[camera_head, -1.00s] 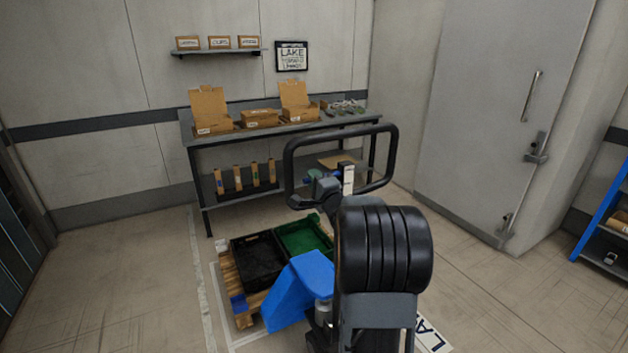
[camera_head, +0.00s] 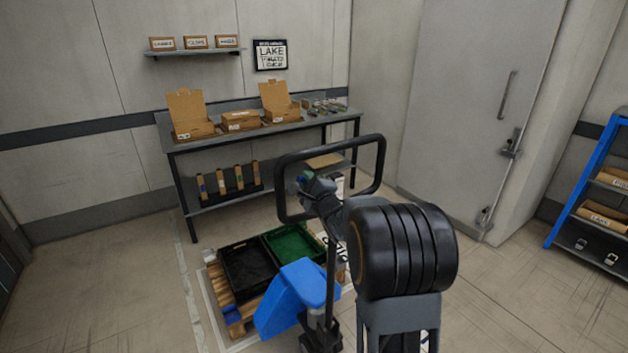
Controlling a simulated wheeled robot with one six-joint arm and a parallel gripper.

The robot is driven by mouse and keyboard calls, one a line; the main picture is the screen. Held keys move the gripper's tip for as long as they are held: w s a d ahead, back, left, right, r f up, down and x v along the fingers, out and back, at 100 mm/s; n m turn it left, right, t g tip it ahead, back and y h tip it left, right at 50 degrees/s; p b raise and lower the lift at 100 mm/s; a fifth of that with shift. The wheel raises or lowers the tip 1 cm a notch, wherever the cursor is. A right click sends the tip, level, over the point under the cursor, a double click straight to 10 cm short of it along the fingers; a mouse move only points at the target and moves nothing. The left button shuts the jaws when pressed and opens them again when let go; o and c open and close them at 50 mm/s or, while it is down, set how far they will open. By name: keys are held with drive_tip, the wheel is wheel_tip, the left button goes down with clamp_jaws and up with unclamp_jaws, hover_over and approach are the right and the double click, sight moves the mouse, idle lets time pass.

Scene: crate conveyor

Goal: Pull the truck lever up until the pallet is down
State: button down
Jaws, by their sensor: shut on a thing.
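The blue pallet truck (camera_head: 300,285) stands at lower centre, with its black loop handle (camera_head: 379,165) raised above it. My gripper (camera_head: 305,184) is at the lower left part of the loop, near the handle's hub, and is shut on the truck lever, which my gripper and wrist mostly hide. The wooden pallet (camera_head: 222,291) is left of the truck's blue body and carries a black crate (camera_head: 250,268) and a green crate (camera_head: 292,246). The pallet looks low over the floor, but I cannot tell whether it touches it.
A workbench (camera_head: 262,128) with open cardboard boxes stands against the back wall. A grey door (camera_head: 465,110) is at the right, with a blue shelf rack (camera_head: 580,195) beyond it. The floor left of the pallet is clear.

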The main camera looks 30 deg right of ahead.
drive_tip(key=c, duration=1.1)
unclamp_jaws()
drive_tip(key=shift+s, duration=0.1)
drive_tip(key=s, duration=0.4)
drive_tip(key=s+f+b, duration=0.1)
drive_tip(key=s, duration=0.4)
drive_tip(key=s+f+b, duration=0.1)
drive_tip(key=s, duration=0.3)
drive_tip(key=shift+s+d+f, duration=0.15)
drive_tip(key=shift+s+f, duration=0.05)
drive_tip(key=shift+f, duration=0.05)
